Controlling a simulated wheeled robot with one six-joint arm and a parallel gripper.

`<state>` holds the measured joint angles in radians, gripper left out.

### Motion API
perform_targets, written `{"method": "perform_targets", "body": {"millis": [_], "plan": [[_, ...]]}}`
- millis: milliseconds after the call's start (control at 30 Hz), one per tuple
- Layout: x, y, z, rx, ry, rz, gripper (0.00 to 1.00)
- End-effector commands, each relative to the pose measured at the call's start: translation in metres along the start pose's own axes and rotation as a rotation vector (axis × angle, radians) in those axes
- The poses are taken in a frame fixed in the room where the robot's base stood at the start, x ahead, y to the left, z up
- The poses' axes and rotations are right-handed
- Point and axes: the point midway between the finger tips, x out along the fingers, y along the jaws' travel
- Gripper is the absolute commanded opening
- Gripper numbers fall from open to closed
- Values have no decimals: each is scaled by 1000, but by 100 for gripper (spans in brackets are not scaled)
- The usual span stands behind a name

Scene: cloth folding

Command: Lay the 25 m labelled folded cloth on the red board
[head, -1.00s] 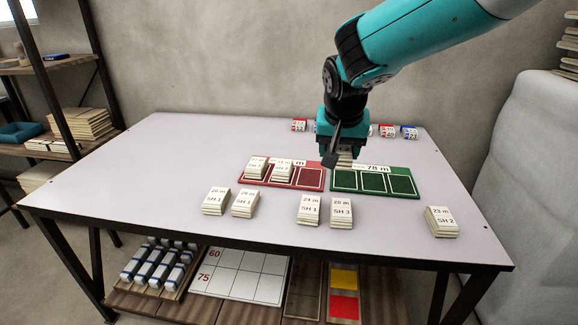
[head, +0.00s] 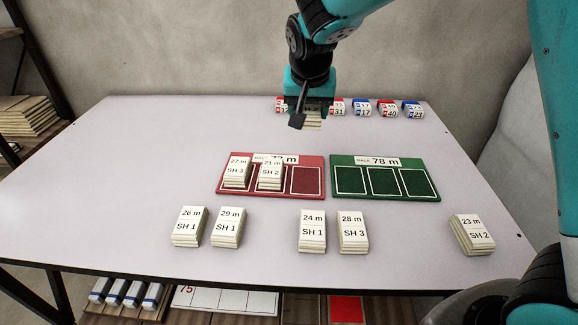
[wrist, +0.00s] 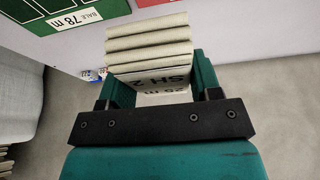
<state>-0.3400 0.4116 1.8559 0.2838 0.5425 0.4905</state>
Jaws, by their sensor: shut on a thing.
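My gripper (head: 309,108) is shut on a folded cloth (head: 313,124), held above the far part of the table. In the wrist view the cloth (wrist: 150,50) sits between the teal fingers, and its upside-down, partly covered label seems to read 25 m, SH 2. The red board (head: 306,181) lies in front of and below my gripper. Its left slot holds a cloth marked SH 3 (head: 237,172) and its middle slot a 21 m SH 2 cloth (head: 271,174). Its right slot is empty. The board's bale label is partly hidden by the cloths.
A green board (head: 384,182) marked 78 m, with three empty slots, lies right of the red board. Several labelled cloths stand along the front, including 24 m (head: 312,230) and 23 m (head: 471,234). Small red and blue tagged blocks (head: 387,109) line the back edge.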

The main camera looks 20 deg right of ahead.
Motion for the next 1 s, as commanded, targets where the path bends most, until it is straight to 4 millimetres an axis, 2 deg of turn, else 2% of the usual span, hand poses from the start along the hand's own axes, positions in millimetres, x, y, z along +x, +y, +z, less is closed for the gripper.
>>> {"method": "perform_targets", "body": {"millis": [33,200,400,667,900,1000], "plan": [[16,2,7,0,-5,5,34],[62,4,26,2,-6,6,34],[106,2,44,1,-5,4,34],[126,0,52,0,-1,1,34],[158,0,66,-1,-3,2,34],[162,0,67,0,0,0,34]]}}
